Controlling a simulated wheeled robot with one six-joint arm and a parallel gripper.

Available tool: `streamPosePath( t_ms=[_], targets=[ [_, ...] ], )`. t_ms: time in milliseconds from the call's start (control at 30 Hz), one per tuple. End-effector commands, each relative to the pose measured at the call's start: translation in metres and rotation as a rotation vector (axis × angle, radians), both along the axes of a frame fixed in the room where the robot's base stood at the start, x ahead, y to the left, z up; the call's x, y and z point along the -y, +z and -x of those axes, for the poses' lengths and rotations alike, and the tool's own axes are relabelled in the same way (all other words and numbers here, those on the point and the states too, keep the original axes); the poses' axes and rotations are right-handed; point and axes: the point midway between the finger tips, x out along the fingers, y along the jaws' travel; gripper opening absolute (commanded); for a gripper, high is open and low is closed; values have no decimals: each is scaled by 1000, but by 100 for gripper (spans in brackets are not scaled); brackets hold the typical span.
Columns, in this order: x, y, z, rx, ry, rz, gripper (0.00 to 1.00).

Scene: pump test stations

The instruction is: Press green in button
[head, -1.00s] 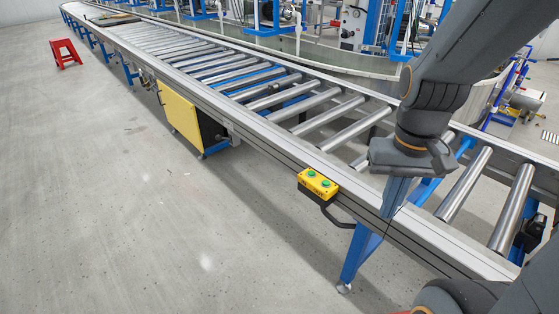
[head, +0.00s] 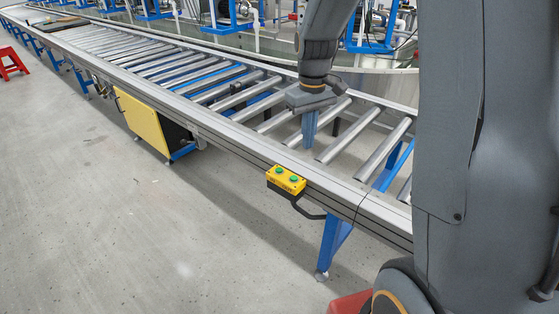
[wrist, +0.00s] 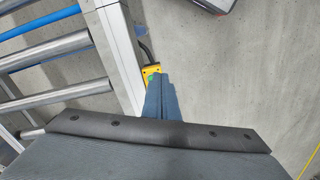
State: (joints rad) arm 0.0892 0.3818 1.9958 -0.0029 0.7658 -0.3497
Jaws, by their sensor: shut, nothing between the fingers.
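A yellow button box (head: 286,181) with two green buttons, one left (head: 279,171) and one right (head: 293,179), is fixed to the near side rail of the roller conveyor (head: 232,133). My gripper (head: 309,144) is shut and empty, pointing down above the rollers, behind and to the right of the box and apart from it. In the wrist view my shut fingers (wrist: 158,82) cover most of the yellow box (wrist: 149,71); only its edge shows, and the green buttons are hidden there.
A yellow panel cabinet (head: 143,123) stands under the conveyor. A red stool (head: 12,62) is at the far left. A blue conveyor leg (head: 333,243) is below the box. The grey floor (head: 130,240) in front of the conveyor is clear.

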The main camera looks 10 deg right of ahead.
Motion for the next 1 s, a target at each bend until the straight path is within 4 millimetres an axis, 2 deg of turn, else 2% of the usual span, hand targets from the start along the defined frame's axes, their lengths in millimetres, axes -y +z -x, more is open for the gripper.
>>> streamPosePath(
  t_ms=[33, 100, 200, 300, 400, 567, 867, 1000],
  targets=[
    [-7, -6, -25, -3, 54, 0, 0],
    [-15, -14, -55, -2, 129, -1, 0],
    [-27, -27, -90, -2, 222, -2, 0],
    [-37, -38, -115, -2, 293, -2, 0],
    [-44, -45, -131, 0, 339, -2, 0],
    [-48, -50, -140, 2, 367, -2, 0],
    [-47, -50, -140, 1, 367, -2, 0],
    [-47, -58, -139, -1, 366, -3, 0]
  ],
)
